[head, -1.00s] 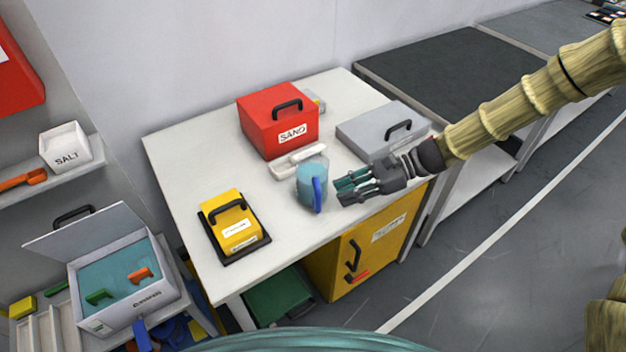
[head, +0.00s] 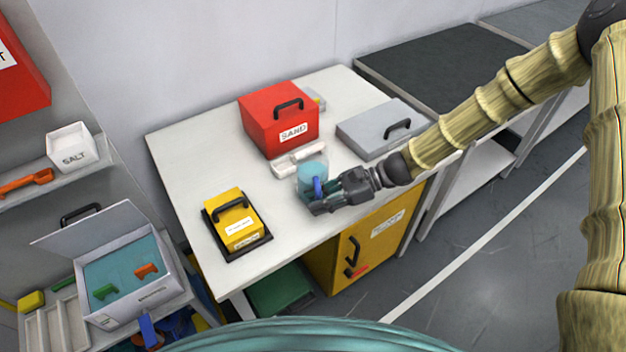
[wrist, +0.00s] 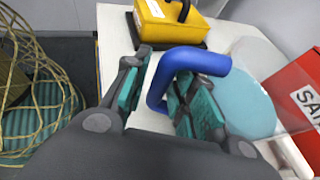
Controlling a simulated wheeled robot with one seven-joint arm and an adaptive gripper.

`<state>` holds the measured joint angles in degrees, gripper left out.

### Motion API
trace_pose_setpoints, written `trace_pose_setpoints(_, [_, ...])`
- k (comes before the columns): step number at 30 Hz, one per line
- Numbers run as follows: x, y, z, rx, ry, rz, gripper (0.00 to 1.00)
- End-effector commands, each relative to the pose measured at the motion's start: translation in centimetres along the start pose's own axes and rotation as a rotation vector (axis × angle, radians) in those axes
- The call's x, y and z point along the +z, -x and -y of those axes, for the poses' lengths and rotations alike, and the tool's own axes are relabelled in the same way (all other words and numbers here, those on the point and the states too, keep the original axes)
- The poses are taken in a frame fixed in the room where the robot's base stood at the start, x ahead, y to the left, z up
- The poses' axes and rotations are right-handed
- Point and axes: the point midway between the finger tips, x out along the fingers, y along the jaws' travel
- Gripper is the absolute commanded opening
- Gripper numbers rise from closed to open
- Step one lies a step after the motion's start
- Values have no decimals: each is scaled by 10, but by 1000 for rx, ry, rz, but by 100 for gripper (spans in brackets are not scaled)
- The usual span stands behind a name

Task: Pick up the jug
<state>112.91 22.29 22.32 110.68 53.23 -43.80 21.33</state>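The jug (head: 312,171) is a clear, bluish vessel with a blue handle (head: 318,187), upright near the front edge of the white table. In the wrist view its round body (wrist: 248,98) is at the right, and the blue handle (wrist: 190,62) reaches left between my fingers. My gripper (head: 325,192) is at the handle side of the jug. In the wrist view my gripper (wrist: 158,88) has its teal finger pads apart, one on each side of the handle's bar. A gap shows at the left pad; contact on the right pad is unclear.
A red SAND box (head: 262,128) and a white tray (head: 290,162) stand behind the jug. A grey case (head: 365,130) lies to the right, a yellow box (head: 230,212) to the left. The white table (head: 180,160) is clear at its left and back.

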Motion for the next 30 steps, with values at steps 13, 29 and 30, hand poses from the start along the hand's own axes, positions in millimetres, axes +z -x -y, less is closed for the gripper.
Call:
trace_pose_setpoints(13, [0, 0, 0, 0, 0, 0, 0])
trace_pose_setpoints(29, [10, 4, 1, -1, 5, 2, 0])
trace_pose_setpoints(30, [12, 5, 1, -1, 5, 2, 0])
